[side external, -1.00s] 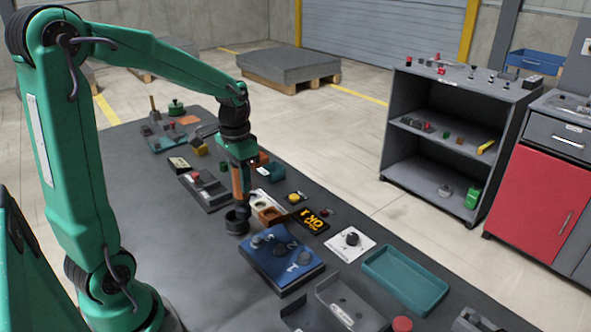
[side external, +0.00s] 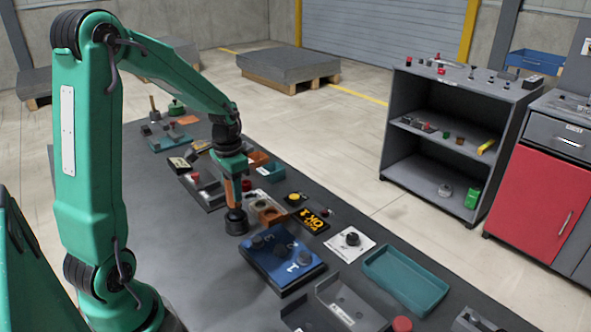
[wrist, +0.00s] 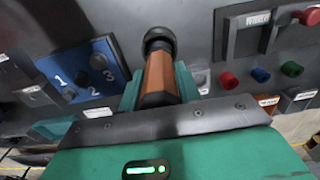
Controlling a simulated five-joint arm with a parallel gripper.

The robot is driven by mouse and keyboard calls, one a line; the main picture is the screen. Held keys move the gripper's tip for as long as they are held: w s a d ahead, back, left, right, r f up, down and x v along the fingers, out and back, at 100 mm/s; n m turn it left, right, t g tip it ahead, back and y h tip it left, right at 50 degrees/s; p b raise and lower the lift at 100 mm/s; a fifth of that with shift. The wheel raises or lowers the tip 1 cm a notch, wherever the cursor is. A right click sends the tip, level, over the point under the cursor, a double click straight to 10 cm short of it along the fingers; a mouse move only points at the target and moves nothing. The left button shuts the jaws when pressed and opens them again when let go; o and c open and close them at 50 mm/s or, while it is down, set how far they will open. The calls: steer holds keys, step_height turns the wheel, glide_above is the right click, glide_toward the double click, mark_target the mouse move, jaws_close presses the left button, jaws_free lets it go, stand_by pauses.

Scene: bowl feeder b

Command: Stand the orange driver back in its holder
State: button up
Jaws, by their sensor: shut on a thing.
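The orange driver (side external: 236,196) is upright between the fingers of my gripper (side external: 234,178), which is shut on it. Its lower end meets the mouth of the dark round holder (side external: 237,222) on the table. I cannot tell how deep it sits inside. In the wrist view the driver (wrist: 159,77) lies between the two green fingers of my gripper (wrist: 158,85) and points at the dark holder (wrist: 158,36) beyond it. The driver hides part of the holder's opening.
A blue numbered board (side external: 280,258) stands close in front of the holder. A teal tray (side external: 405,280) is farther right. Bare table lies left of the holder.

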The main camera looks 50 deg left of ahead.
steer(key=shift+f, duration=0.55)
steer(key=shift+f, duration=0.15)
steer(key=o, duration=1.1)
steer(key=shift+c, duration=0.2)
step_height(320, 180, up, 12)
steer(key=shift+r, duration=0.15)
steer(key=shift+d, duration=0.1)
